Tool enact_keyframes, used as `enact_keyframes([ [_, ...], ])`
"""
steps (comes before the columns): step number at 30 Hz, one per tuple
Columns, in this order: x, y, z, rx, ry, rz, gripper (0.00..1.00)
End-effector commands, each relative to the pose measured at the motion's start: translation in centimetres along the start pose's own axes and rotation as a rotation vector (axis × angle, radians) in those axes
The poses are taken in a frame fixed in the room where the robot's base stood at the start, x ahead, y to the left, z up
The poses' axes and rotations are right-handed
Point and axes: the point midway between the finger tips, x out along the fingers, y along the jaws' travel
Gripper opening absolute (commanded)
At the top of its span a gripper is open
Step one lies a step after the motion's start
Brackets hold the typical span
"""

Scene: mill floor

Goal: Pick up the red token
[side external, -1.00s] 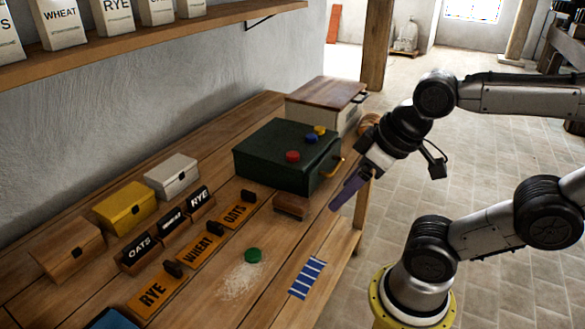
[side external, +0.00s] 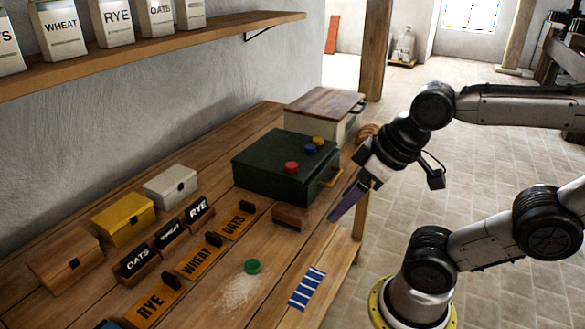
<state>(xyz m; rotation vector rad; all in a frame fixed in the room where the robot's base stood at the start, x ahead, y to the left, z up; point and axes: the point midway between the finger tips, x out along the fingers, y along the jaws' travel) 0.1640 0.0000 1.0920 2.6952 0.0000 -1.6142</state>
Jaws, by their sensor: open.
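The red token (side external: 291,167) lies flat on top of the dark green box (side external: 262,160), near the front edge of its lid. A blue token (side external: 310,149) and a yellow token (side external: 318,141) lie behind it on the same lid. My gripper (side external: 340,210), with purple fingers, is open and points down and left. In the picture it is to the right of the green box and lower than the red token, apart from it. The fingers overlap in this view, so the gap between them is hidden.
A brass-coloured handle (side external: 331,177) sticks out of the green box. A wooden-lidded box (side external: 325,104) stands behind. A brown block (side external: 289,217), a green token (side external: 252,267), a blue striped card (side external: 307,288), grain labels (side external: 200,257) and small boxes (side external: 123,219) occupy the bench.

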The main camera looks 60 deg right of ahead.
Motion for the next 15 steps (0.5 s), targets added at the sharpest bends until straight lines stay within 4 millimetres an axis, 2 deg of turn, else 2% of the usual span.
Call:
enact_keyframes([
  [2, 0.0, 0.0, 0.0, 0.0, 0.0, 0.0, 0.81],
  [10, -0.01, 0.0, 0.0, -0.01, 0.0, 0.0, 0.81],
  [15, -0.04, 0.02, 0.36, -0.178, -0.017, 0.0, 0.81],
])
